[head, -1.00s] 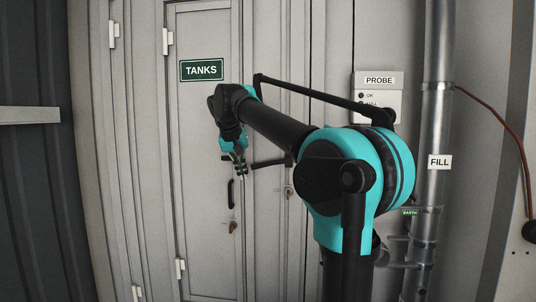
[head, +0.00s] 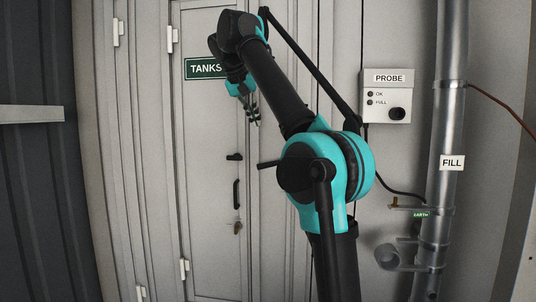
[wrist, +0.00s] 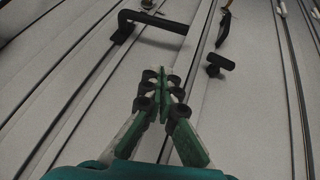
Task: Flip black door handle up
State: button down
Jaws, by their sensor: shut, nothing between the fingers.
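A black lever-like door handle (head: 267,165) lies roughly horizontal on the panel right of the TANKS door. Its right part is hidden behind my arm in the head view. In the wrist view the black handle (wrist: 155,22) shows whole, as a long bar bent to a mount at one end. My gripper (head: 256,121) points downward, above the handle and apart from it. In the wrist view my gripper's fingertips (wrist: 160,76) are together with nothing between them, and clear space separates them from the handle.
The TANKS door carries a small black latch (head: 234,157), a vertical black pull handle (head: 236,195) and a brass key lock (head: 237,228). The latch also shows in the wrist view (wrist: 218,65). A PROBE box (head: 388,97) and FILL pipe (head: 440,200) stand to the right.

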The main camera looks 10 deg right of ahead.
send_over(267, 164)
jog(key=w, duration=0.1)
jog(key=f, duration=0.8)
jog(key=shift+w+a+f, duration=0.1)
jog(key=shift+a+f, duration=0.05)
jog(key=shift+a, duration=0.15)
jog(key=f, duration=0.1)
jog(key=s+f, duration=0.1)
jog(key=f, duration=0.1)
jog(key=shift+d, duration=0.2)
jog(key=shift+s+d+f, duration=0.1)
jog(key=shift+f, duration=0.3)
